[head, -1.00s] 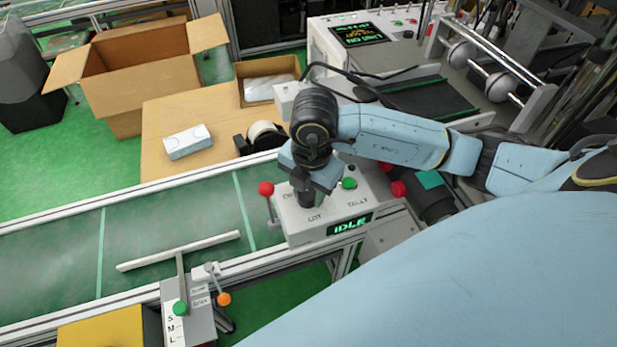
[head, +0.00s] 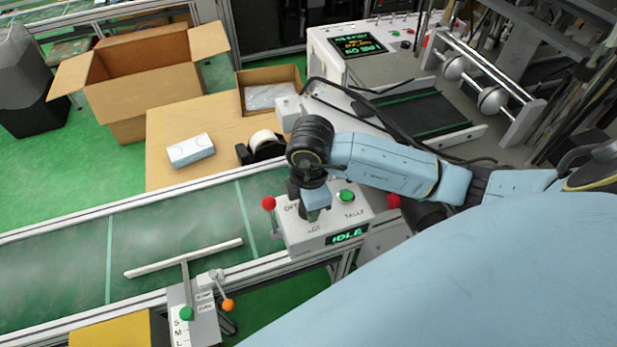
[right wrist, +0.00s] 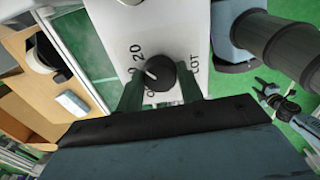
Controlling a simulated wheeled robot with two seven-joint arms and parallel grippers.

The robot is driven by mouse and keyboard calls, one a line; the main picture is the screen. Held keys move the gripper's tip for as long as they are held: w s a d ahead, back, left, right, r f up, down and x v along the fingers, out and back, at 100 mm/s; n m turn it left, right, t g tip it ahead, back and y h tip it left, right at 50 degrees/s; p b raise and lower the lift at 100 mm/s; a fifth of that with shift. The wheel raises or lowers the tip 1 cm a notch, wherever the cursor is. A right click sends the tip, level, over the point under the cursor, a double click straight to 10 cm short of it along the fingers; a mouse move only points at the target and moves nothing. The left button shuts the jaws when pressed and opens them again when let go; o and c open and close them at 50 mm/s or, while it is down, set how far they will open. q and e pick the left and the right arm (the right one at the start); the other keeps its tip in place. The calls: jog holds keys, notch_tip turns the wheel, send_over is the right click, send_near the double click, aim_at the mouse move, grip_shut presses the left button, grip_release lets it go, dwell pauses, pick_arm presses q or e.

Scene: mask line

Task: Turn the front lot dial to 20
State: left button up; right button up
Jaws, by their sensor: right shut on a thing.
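The front lot dial (right wrist: 161,73) is a round black knob on the white control box (head: 335,228). In the right wrist view its white pointer mark faces the printed numbers on the left, near the 20 (right wrist: 137,50); I cannot tell the exact setting. My right gripper (right wrist: 161,88) is shut on the dial, one finger on each side. In the head view my right gripper (head: 314,205) points down and hides the dial. The box display reads IDLE (head: 347,236). What seems to be my left gripper (right wrist: 283,103) is small at the right of the right wrist view, its jaws unclear.
A green button (head: 347,195) marked TALLY sits right of the dial. A red-knobbed lever (head: 268,203) stands at the box's left side, and another red knob (head: 393,202) at its right. The green conveyor (head: 165,250) runs to the left, with a pale bar across it.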

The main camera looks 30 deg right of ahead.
dwell(0.4)
jog(key=o, duration=1)
notch_tip(320, 180, up, 14)
jog(key=p, duration=0.2)
jog(key=shift+s+f, duration=0.25)
jog(key=shift+s, duration=0.1)
jog(key=shift+a, duration=0.1)
